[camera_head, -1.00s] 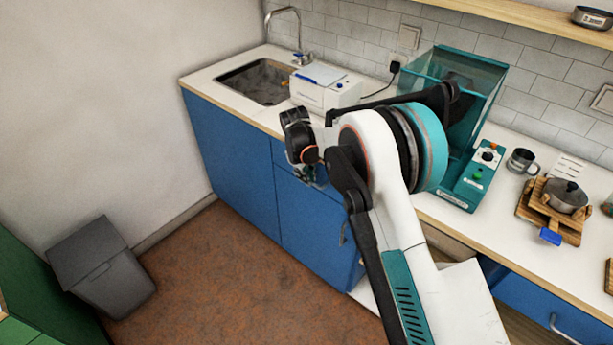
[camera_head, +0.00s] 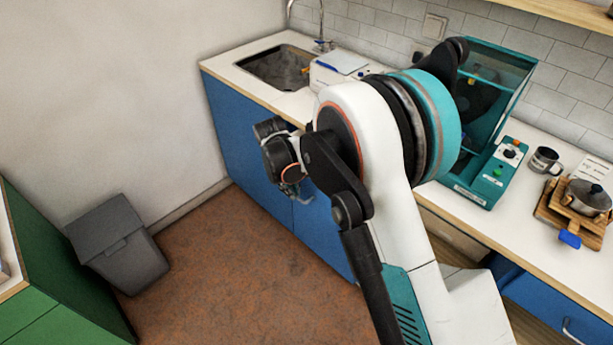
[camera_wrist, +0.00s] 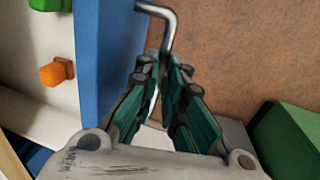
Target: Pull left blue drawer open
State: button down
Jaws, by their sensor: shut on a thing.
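The blue drawer front (camera_wrist: 103,60) stands at the left of the wrist view. Its bent metal handle (camera_wrist: 166,16) runs down between the fingers of my gripper (camera_wrist: 161,75), which is shut on it. Left of the front the drawer's pale interior (camera_wrist: 35,50) shows, so the drawer stands at least partly open. A green piece (camera_wrist: 50,4) and an orange piece (camera_wrist: 57,71) lie in it. In the head view my wrist and arm hide the drawer and most of the gripper.
The blue cabinets (camera_head: 240,145) run under the white counter (camera_head: 225,68) with a sink (camera_head: 275,68). A grey bin (camera_head: 118,245) stands by the wall, with green furniture (camera_head: 60,270) at the lower left. Brown floor (camera_head: 235,270) between them is clear.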

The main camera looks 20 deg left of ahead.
jog(key=s+a, duration=0.3)
jog(key=s, duration=0.5)
jog(key=shift+s+a, duration=0.3)
jog(key=c, duration=1.7)
grip_release()
jog(key=shift+r, duration=0.15)
jog(key=r, duration=0.3)
jog(key=s+r, duration=0.1)
jog(key=r, duration=0.3)
jog(key=s+a+r, duration=0.1)
jog(key=r, duration=0.3)
jog(key=shift+r, duration=0.25)
